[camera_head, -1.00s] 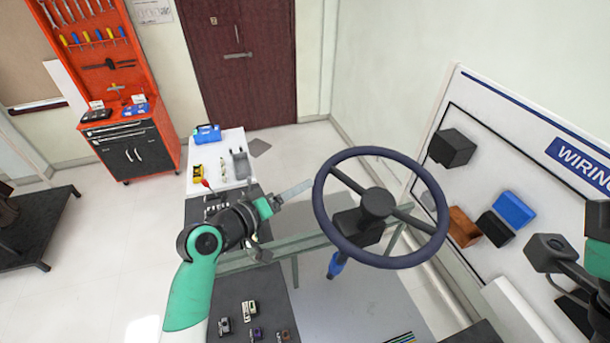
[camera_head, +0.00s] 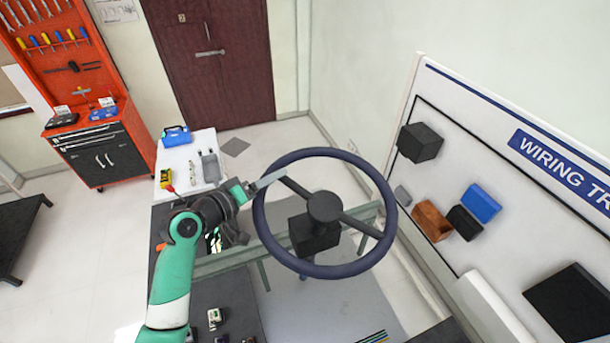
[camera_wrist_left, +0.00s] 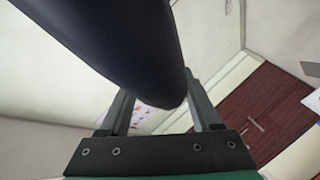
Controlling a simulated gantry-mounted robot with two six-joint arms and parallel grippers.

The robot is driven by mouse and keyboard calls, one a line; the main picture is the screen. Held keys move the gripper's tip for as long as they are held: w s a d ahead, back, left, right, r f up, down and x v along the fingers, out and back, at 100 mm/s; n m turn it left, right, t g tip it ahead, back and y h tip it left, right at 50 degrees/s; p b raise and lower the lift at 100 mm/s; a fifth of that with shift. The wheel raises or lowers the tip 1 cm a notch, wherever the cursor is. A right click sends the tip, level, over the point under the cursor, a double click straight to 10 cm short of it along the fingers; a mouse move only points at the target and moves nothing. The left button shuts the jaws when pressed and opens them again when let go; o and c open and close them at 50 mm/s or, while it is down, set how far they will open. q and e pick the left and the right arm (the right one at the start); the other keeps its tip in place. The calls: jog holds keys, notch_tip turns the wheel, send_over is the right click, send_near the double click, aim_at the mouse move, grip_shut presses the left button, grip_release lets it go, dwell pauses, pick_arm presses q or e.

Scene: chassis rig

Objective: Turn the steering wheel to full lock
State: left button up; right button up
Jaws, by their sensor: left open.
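The steering wheel (camera_head: 324,207) has a dark blue rim and a dark hub with spokes, and stands on a frame in the middle of the head view. My left gripper (camera_head: 270,180) reaches in from the left to the upper left part of the rim. In the left wrist view, the rim (camera_wrist_left: 125,40) comes down large from the top toward the gap between the two open fingers (camera_wrist_left: 160,108). The fingers are not closed on it, and I cannot tell whether they touch it. My right gripper is not in view.
A white wiring board (camera_head: 440,105) with several boxes stands to the right of the wheel. A bench (camera_head: 215,285) with small parts lies below my left arm. An orange tool cabinet (camera_head: 105,155) stands far left, and a dark red door (camera_head: 215,65) is behind.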

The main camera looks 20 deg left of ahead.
pick_arm(q)
jog(key=shift+w, duration=0.15)
jog(key=shift+a+f, duration=0.1)
grip_shut()
jog(key=shift+f, duration=0.2)
dwell(1.1)
